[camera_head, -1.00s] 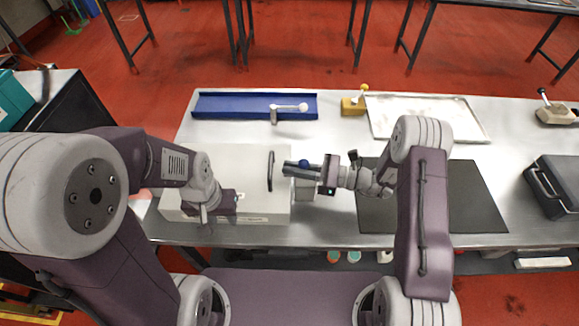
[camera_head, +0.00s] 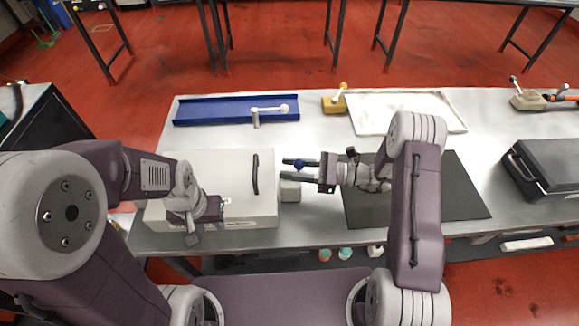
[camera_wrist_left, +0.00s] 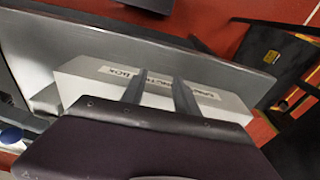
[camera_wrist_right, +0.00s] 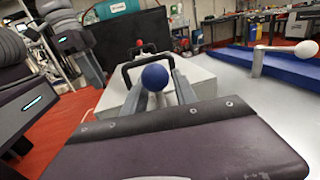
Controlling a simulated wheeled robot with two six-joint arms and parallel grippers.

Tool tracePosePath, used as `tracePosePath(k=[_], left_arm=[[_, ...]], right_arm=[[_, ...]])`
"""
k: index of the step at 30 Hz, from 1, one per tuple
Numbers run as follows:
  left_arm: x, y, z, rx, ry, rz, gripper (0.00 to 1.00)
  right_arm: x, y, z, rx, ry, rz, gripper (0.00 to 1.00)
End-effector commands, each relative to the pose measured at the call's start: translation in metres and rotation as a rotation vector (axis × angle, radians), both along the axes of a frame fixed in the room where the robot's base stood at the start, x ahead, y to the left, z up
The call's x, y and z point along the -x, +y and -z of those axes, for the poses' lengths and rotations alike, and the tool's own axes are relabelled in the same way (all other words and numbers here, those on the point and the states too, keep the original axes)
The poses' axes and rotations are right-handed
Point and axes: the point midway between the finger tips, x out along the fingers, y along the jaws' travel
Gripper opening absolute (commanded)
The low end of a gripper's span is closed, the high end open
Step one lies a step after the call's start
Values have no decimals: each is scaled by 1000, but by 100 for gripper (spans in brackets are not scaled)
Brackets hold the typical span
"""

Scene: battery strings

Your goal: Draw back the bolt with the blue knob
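The blue knob (camera_head: 298,164) stands just right of the pale box (camera_head: 205,182), which carries a dark handle. In the right wrist view the knob (camera_wrist_right: 155,77) shows between the fingers. My right gripper (camera_head: 289,174) is open around the knob, with a gap between its fingers; touching is hard to tell. The bolt itself is mostly hidden. My left gripper (camera_wrist_left: 157,88) is open and empty at the box's near side, close to its lettered label (camera_wrist_left: 135,77). The knob (camera_wrist_left: 10,135) also shows at the left wrist view's edge.
A blue tray (camera_head: 190,112) and a white-knobbed lever (camera_head: 268,109) stand behind the box. A yellow block (camera_head: 334,104) and pale tray (camera_head: 460,126) lie at the back. A black mat (camera_head: 460,190) and dark case (camera_head: 545,165) lie to the right.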

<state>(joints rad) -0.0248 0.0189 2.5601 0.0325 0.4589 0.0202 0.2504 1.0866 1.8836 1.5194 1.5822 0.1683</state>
Motion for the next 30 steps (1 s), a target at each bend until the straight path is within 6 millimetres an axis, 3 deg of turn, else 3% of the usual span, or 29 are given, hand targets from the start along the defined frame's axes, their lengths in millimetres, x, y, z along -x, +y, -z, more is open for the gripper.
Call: tracePosePath(k=[6, 12, 30], left_arm=[[0, 0, 6, 0, 0, 0, 36], [0, 0, 9, 0, 0, 0, 36], [0, 0, 9, 0, 0, 0, 36]], right_arm=[[8, -46, 1, 0, -3, 8, 34], [15, -79, -1, -1, -4, 5, 34], [18, -84, -2, 3, -5, -2, 34]])
